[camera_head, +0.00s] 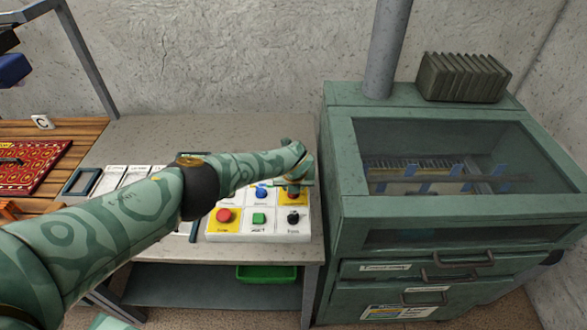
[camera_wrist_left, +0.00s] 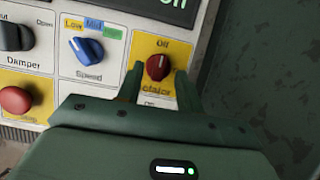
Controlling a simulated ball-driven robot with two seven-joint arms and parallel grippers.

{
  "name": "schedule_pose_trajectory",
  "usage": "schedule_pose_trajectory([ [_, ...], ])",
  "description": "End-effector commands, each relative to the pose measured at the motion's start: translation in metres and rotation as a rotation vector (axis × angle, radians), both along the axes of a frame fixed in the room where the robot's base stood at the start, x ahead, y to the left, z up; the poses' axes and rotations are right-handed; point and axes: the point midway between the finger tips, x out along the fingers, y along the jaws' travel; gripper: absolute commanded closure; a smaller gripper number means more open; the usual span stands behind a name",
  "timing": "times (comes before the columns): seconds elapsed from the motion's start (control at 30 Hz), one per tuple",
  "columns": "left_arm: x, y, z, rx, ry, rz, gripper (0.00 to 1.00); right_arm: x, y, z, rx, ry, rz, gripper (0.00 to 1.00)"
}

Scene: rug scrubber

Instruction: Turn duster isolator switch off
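The isolator switch (camera_wrist_left: 158,67) is a red rotary knob on a yellow plate, with "Off" printed above it and a partly covered "Isolator" label below. A small pale mark shows near the knob's top; I cannot tell its exact setting. My left gripper (camera_wrist_left: 160,82) has its two fingers apart, one on each side of the knob's lower part; contact is not clear. In the head view my left gripper (camera_head: 296,184) is over the right side of the white control panel (camera_head: 235,235), hiding most of the yellow isolator plate (camera_head: 297,200). My right gripper is not in view.
Beside the isolator are a blue speed knob (camera_wrist_left: 87,50), a black damper knob (camera_wrist_left: 15,37) and a red button (camera_wrist_left: 15,100). A green cabinet (camera_head: 333,190) with a glass window stands close on the right. White cards and a red rug (camera_head: 32,166) lie left.

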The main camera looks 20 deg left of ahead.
Motion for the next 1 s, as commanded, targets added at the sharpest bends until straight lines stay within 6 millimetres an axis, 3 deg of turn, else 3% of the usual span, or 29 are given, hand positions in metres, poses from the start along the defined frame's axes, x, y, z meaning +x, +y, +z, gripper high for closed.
schedule_pose_trajectory([
  [0.03, -0.003, 0.0, 0.018, 0.001, -0.001, -0.003, 0.64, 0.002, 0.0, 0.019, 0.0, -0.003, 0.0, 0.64],
  [0.23, -0.021, -0.006, 0.067, 0.001, -0.002, -0.005, 0.64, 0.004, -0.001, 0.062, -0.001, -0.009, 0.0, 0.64],
  [0.5, -0.043, -0.012, 0.113, 0.001, -0.002, -0.001, 0.64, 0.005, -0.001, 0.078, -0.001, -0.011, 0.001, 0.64],
  [0.7, -0.051, -0.015, 0.13, 0.001, -0.001, 0.0, 0.64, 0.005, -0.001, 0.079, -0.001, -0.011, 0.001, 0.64],
  [1.0, -0.052, -0.015, 0.133, 0.001, -0.001, 0.0, 0.64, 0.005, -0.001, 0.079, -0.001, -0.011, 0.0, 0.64],
])
